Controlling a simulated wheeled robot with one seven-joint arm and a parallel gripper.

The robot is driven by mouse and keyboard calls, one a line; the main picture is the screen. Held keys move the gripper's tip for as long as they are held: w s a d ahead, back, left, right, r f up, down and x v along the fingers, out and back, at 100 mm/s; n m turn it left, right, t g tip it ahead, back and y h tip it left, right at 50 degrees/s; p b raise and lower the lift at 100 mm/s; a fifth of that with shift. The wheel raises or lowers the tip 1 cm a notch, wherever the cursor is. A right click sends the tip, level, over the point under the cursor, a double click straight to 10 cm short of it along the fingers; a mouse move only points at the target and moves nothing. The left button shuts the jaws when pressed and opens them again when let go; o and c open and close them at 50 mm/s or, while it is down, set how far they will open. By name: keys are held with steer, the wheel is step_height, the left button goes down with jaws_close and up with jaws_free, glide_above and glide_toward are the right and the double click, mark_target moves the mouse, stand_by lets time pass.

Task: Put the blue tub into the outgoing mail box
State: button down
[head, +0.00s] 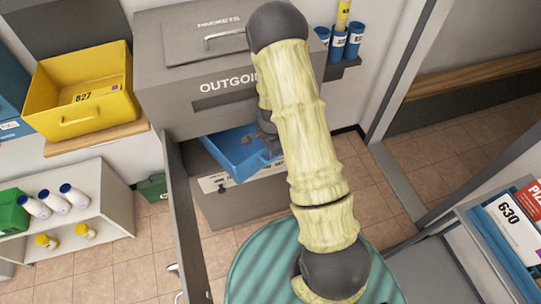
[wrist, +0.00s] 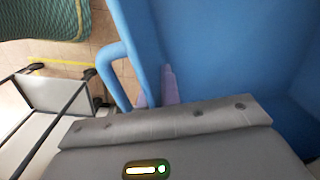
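The blue tub (head: 226,150) is at the open lower front of the grey outgoing mail box (head: 160,95), below its "OUTGOING" label. Part of it is hidden by my arm and the box's upper body. My gripper (head: 270,142) is at the tub's near right side. In the wrist view the tub's blue wall (wrist: 215,50) and a loop handle (wrist: 108,65) fill much of the picture. My gripper's pale purple fingertips (wrist: 156,86) lie on either side of the tub's wall, close against it, and look shut on it. How far inside the tub sits is hard to tell.
The mail box's door (head: 183,215) hangs open at the left. A yellow tub (head: 85,62) sits on a shelf at the upper left. White shelves (head: 95,215) hold bottles below it. A cart with a parcel (head: 515,225) stands at the right. Tiled floor lies between.

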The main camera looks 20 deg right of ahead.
steer(key=shift+w+f+b, duration=0.1)
steer(key=shift+f+b, duration=0.45)
steer(key=shift+f, duration=0.55)
steer(key=shift+f, duration=0.15)
steer(key=c, duration=1.6)
jaws_free()
step_height(320, 180, up, 7)
steer(key=shift+r+p, duration=0.1)
steer(key=shift+p, duration=0.25)
steer(key=shift+r, duration=0.3)
